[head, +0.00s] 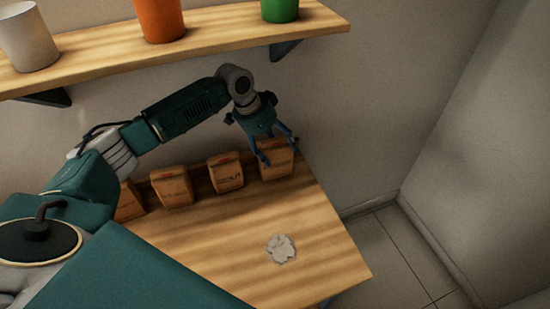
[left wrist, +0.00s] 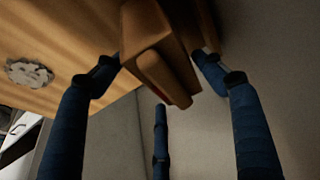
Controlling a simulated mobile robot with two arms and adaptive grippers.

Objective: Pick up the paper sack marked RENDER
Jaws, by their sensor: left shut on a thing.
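Several brown paper sacks stand in a row along the back of the wooden table. My left gripper (head: 279,152) is shut on the rightmost sack (head: 277,165), its fingers reaching down over the sack from above. The print on this sack is mostly hidden by the fingers, so I cannot read whether it says RENDER. In the left wrist view the sack (left wrist: 152,45) lies between the blue fingers. Two more sacks stand to the left (head: 172,188) and (head: 130,203). My right gripper is not in view.
A pale, ragged-edged patch (head: 281,249) lies on the bare front part of the table (head: 220,250). A wall shelf (head: 200,40) above my arm holds white, orange (head: 160,20) and green containers. Open tiled floor (head: 390,250) lies right of the table.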

